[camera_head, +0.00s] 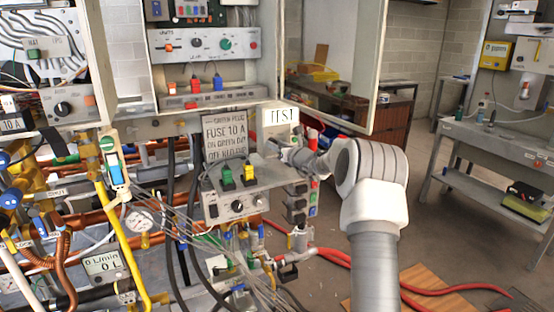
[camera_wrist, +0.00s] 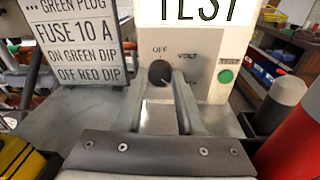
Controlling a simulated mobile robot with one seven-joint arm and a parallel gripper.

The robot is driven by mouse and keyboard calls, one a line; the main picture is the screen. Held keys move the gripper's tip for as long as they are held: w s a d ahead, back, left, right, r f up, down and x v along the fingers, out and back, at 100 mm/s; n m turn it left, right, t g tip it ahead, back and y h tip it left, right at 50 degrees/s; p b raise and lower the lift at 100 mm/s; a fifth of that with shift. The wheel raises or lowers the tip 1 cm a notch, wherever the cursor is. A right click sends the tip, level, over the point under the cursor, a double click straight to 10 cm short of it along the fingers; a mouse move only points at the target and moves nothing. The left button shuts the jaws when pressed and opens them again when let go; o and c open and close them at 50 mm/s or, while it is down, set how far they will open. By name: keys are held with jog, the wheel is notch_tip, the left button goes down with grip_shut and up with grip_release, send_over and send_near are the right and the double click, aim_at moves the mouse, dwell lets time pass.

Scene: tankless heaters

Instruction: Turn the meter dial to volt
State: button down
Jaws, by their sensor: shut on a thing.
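The meter is a pale panel under a TEST sign (camera_wrist: 208,12) in the wrist view. Its black round meter dial (camera_wrist: 159,73) sits below the OFF label and left of the VOLT label (camera_wrist: 187,56). A third label to the right is partly hidden by a finger. My gripper (camera_wrist: 161,86) is at the panel, shut on the dial. The dial's pointer mark is not clear. In the head view, my gripper (camera_head: 287,154) is in front of the box under the TEST sign (camera_head: 281,116), and the dial is hidden there.
A green TEST button (camera_wrist: 225,76) is right of the dial. A fuse instruction sign (camera_wrist: 75,45) stands left. A red cylinder (camera_wrist: 295,135) is near at right. In the head view, a lower panel with switches (camera_head: 236,203) and many hoses lie close below.

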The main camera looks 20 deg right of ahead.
jog(key=n+b, duration=0.1)
jog(key=b, duration=0.2)
jog(key=n+b, duration=0.2)
jog(key=b, duration=0.1)
jog(key=shift+a+f+n, duration=0.1)
jog(key=shift+f+n, duration=0.2)
jog(key=n+b, duration=0.3)
jog(key=b, duration=0.2)
jog(key=shift+h, duration=0.4)
jog(key=n+b, duration=0.4)
jog(key=b, duration=0.1)
jog(key=shift+a+r+h, duration=0.1)
jog(key=shift+r+h, duration=0.05)
jog(key=shift+h, duration=0.15)
jog(key=shift+r+n+b, duration=0.15)
jog(key=shift+n+b, duration=0.85)
jog(key=shift+b, duration=0.25)
jog(key=shift+r, duration=0.1)
jog(key=c, duration=0.5)
grip_release()
jog(key=shift+s, duration=0.1)
